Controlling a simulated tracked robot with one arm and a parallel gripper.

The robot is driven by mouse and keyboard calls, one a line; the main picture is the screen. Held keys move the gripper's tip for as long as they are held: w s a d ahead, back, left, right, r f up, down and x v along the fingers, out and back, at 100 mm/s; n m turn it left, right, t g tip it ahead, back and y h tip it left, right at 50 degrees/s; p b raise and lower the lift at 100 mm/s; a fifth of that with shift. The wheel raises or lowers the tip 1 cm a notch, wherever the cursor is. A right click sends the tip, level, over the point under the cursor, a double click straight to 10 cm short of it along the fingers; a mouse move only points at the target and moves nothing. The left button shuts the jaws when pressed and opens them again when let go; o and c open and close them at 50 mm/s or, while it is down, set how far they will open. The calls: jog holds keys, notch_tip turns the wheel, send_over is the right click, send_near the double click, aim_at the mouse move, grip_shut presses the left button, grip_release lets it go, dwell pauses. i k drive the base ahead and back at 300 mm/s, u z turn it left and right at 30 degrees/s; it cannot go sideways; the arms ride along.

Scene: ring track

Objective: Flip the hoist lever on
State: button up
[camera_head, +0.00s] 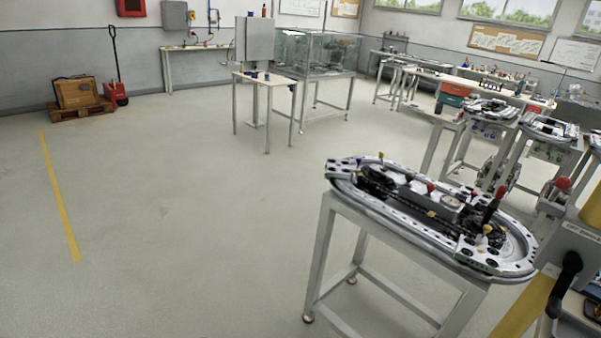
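A black-handled lever (566,277) shows at the lower right, on a grey box (567,238) fixed to a yellow post (592,212). The handle hangs down at a slant. The box has a small label that I cannot read clearly, so I cannot tell for sure that this is the hoist lever. The right picture edge cuts off part of the box and post. My gripper is not in view.
An oval track fixture (430,212) on a metal stand is near, left of the box. A red-knobbed device (556,193) stands behind it. More benches fill the back right. Open floor (190,220) lies to the left, with a yellow line (58,195) and a loaded pallet (80,98).

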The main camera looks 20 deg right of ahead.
aim_at(562, 182)
jog(key=z, duration=1.65)
jog(key=k, duration=0.65)
jog(key=u, duration=0.3)
jog(key=i, duration=1.25)
jog(key=u, duration=0.75)
